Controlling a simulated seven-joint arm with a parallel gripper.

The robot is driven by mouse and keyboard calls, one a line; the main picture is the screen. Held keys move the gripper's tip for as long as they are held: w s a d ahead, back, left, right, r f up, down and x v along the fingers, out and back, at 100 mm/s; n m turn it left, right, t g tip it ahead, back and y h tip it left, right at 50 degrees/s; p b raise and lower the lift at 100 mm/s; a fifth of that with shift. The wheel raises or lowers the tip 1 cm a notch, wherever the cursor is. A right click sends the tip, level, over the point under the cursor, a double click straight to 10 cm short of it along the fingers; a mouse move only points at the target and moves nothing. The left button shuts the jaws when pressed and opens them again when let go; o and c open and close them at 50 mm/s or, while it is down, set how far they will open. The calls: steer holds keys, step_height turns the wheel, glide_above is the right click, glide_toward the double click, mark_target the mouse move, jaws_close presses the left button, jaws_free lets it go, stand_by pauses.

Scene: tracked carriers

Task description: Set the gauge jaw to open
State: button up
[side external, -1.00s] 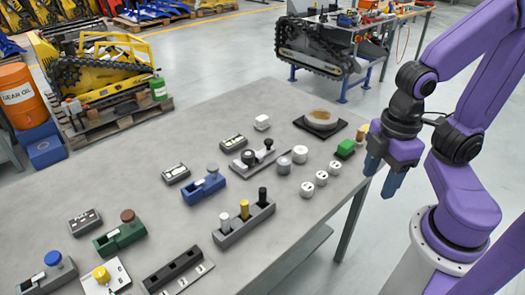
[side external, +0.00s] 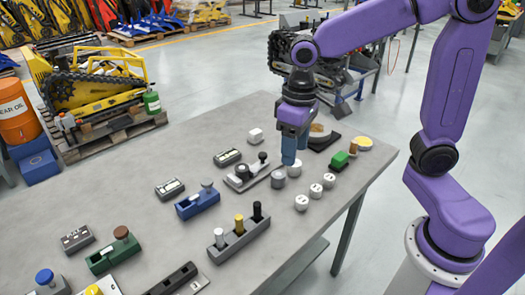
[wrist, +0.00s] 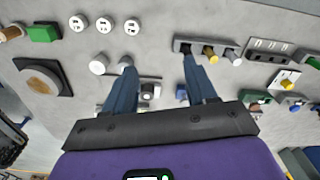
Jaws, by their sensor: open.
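My gripper (side external: 296,155) is above the back right part of the table, fingers pointing down, open and empty. Its two blue fingers spread apart in the wrist view (wrist: 160,66). A grey plate with a black knob and a dark block (side external: 246,172) lies just left of the gripper in the side view. It looks like the gauge with its jaw, but I cannot be sure. The jaw's setting is too small to read. In the wrist view a dark knob on a pale block (wrist: 150,91) shows between the fingers, partly hidden.
Beside the gripper stand a grey cylinder (side external: 278,179) and several white round pieces (side external: 315,191). A green block (side external: 339,160) is to the right. A blue holder (side external: 197,204), a three-peg rack (side external: 240,238) and a green holder (side external: 114,252) stand to the left and front.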

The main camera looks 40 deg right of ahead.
steer(key=w+d+m, duration=0.3)
steer(key=w+m, duration=0.3)
steer(key=w, duration=0.6)
steer(key=m, duration=0.6)
glide_above(263, 154)
step_height(263, 154, down, 17)
steer(key=shift+f, duration=0.15)
